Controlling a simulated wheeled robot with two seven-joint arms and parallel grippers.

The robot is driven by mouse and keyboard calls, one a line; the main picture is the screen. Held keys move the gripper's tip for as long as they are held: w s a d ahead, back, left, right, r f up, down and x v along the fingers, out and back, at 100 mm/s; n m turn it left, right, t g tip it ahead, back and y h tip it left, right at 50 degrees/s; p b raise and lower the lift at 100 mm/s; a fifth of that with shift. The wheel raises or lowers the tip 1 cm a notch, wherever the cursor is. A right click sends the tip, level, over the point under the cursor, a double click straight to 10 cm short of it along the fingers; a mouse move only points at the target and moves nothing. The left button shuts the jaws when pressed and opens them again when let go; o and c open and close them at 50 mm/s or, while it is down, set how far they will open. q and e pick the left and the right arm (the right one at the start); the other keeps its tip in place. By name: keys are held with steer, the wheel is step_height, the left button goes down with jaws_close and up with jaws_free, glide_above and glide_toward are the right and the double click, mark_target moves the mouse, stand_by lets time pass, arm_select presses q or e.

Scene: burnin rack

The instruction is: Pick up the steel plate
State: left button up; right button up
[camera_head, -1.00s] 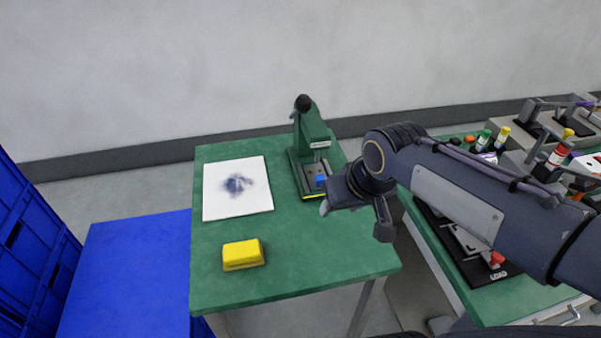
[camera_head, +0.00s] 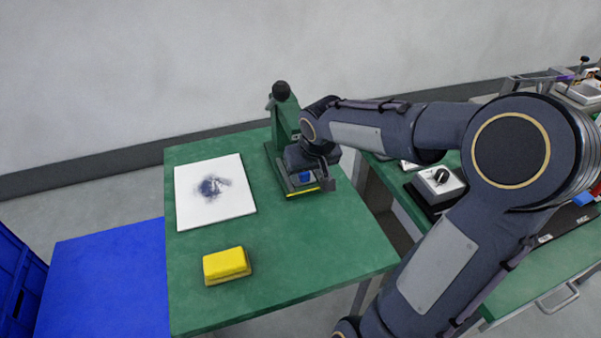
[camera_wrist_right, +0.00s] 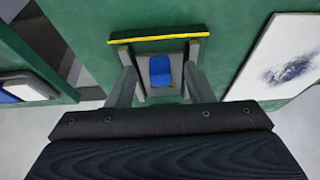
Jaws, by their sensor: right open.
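My right gripper (camera_head: 316,178) is at the front of the green press (camera_head: 285,120) on the green table. In the right wrist view the gripper (camera_wrist_right: 160,78) is open, with one finger on each side of a small grey plate-like piece (camera_wrist_right: 143,72) bearing a blue block (camera_wrist_right: 160,70). I cannot tell for certain that this grey piece is the steel plate. The blue block also shows in the head view (camera_head: 305,176), partly hidden by my gripper. A yellow strip (camera_head: 304,191) marks the press base's front edge. My left gripper is not in view.
A white sheet with a dark smudge (camera_head: 235,205) lies left of the press. A yellow block (camera_head: 227,265) sits nearer the front. A second green table (camera_head: 540,262) with fixtures stands at right. The first table's front right is clear.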

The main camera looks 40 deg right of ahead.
steer(key=shift+f, duration=0.1)
jaws_close()
stand_by(0.4)
